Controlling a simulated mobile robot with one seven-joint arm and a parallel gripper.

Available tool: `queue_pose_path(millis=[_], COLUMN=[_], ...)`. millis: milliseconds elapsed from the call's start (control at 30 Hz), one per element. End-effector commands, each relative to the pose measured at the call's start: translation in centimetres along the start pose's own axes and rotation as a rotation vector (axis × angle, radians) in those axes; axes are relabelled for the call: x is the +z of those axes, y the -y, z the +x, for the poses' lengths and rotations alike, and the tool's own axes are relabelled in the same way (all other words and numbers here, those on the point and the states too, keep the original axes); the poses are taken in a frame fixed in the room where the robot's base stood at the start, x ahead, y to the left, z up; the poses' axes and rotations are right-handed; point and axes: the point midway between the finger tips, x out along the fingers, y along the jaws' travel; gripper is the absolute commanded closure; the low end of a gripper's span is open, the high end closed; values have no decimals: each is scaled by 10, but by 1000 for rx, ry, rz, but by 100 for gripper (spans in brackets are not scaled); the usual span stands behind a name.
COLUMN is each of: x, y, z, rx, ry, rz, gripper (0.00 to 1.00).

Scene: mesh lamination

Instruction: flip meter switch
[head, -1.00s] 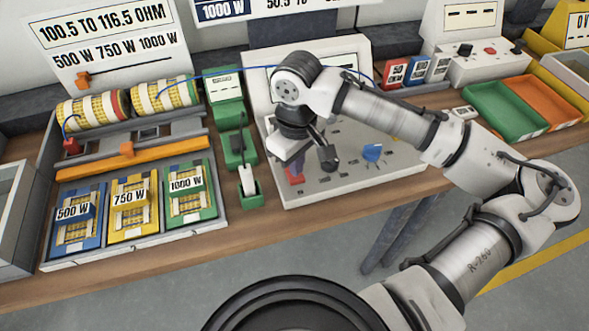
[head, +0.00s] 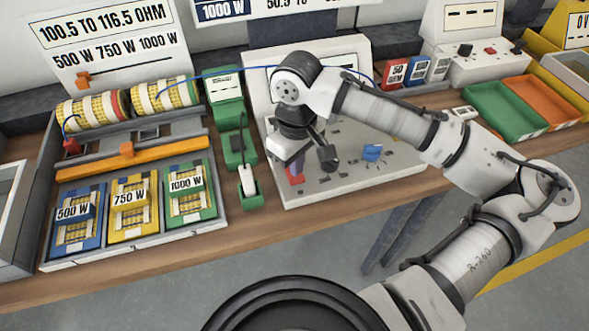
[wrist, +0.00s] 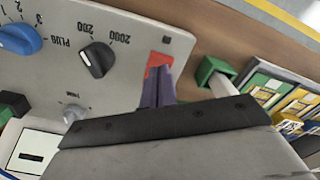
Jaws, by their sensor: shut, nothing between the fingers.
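The meter panel (head: 400,172) is a pale sloped board on the bench, partly behind my arm. In the wrist view its face (wrist: 50,60) carries a blue knob (wrist: 18,40), a black knob (wrist: 97,60) and a small grey knob (wrist: 73,113). A red switch (wrist: 157,62) lies near the panel's edge, just beyond my fingertips. The red part also shows below my gripper in the head view (head: 295,178). My gripper (wrist: 160,90) is shut and empty, with its tips at the red switch. I cannot tell whether they touch it, and the switch's position is partly hidden.
To the left stand a green meter (head: 225,95), a white plug-like piece in a green holder (head: 247,182) and a tray of labelled coil cards (head: 130,205). Green (head: 505,110) and orange (head: 548,102) trays lie on the right.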

Motion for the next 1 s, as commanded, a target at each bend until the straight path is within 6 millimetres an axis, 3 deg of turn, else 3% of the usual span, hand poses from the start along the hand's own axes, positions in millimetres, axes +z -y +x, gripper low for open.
queue_pose_path(millis=[1000], x=[0], y=[0], z=[10], rx=[0], ry=[0], rz=[0], gripper=[100])
